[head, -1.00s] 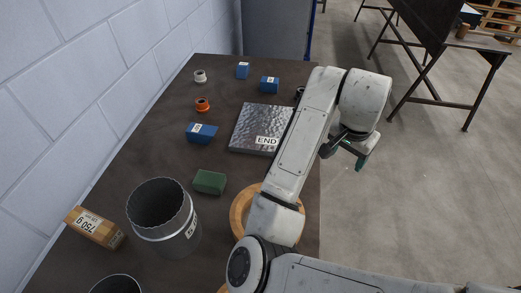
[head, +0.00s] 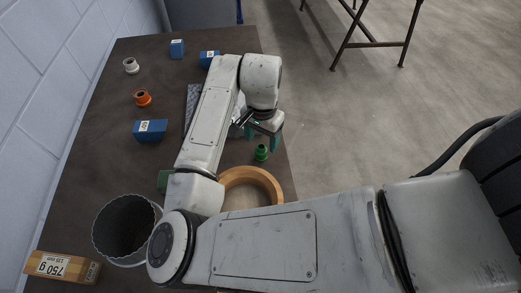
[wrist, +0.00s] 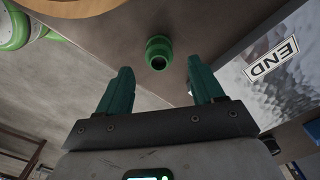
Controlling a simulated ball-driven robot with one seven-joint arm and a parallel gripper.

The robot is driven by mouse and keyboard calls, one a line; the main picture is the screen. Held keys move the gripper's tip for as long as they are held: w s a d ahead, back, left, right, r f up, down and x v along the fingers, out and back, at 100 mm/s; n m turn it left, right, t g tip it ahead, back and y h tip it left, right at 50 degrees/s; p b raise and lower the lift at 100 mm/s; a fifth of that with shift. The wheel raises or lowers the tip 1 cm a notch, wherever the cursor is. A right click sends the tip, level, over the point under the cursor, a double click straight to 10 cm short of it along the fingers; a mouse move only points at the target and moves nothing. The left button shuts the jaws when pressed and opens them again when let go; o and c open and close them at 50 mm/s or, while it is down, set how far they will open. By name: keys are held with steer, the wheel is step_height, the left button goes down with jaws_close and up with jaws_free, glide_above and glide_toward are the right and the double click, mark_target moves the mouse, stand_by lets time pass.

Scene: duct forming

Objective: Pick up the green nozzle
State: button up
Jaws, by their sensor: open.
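My gripper (head: 262,137) is over the table's right edge, close to the nozzle. In the wrist view my gripper (wrist: 160,70) has its two teal fingers spread wide with nothing between them. The nozzle appears just beyond the fingertips, not touched.
A wooden ring (head: 276,178) lies beside the nozzle. A metal plate labelled END (wrist: 285,75) is on the other side.

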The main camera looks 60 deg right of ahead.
mark_target(261, 146)
steer(key=shift+a+f+p, duration=0.15)
steer(key=shift+f+p, duration=0.2)
steer(key=shift+f, duration=1.9)
steer(key=c, duration=1.1)
steer(key=shift+r, duration=0.1)
